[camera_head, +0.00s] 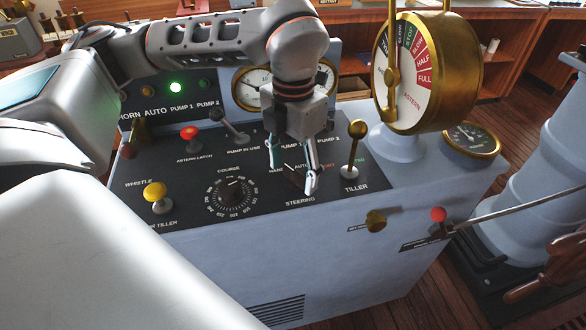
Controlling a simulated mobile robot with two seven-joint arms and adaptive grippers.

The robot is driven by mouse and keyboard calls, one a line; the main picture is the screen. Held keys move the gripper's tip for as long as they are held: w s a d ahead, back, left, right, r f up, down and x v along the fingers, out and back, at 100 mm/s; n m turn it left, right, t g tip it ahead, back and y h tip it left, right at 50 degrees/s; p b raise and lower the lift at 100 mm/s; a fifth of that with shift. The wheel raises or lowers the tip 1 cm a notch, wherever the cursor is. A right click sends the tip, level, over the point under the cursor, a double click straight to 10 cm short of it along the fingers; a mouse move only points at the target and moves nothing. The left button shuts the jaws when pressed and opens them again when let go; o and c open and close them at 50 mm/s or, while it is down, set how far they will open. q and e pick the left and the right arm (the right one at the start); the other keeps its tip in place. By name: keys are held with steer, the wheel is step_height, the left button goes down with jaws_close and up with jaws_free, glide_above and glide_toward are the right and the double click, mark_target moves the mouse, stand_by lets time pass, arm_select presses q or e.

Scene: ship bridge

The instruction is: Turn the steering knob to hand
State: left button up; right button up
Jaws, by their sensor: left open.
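The steering knob (293,177) sits on the black panel above the word STEERING, with HAND and AUTO lettering by it. It is dark and mostly hidden behind my left gripper (292,180). The gripper comes down from above with its fingers apart, one on each side of the knob. I cannot tell whether the fingers touch the knob, nor which way its pointer faces. My right gripper is not in view.
A brass-ball tiller lever (354,152) stands just right of the gripper. The course dial (231,194) and yellow whistle knob (155,194) lie to the left. A brass telegraph (454,68) rises at right. A red-tipped lever (438,215) sticks out from the console's side.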

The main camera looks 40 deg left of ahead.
mark_target(293, 172)
arm_select(q)
step_height(293, 172, up, 12)
steer(key=shift+f, duration=0.2)
stand_by(0.6)
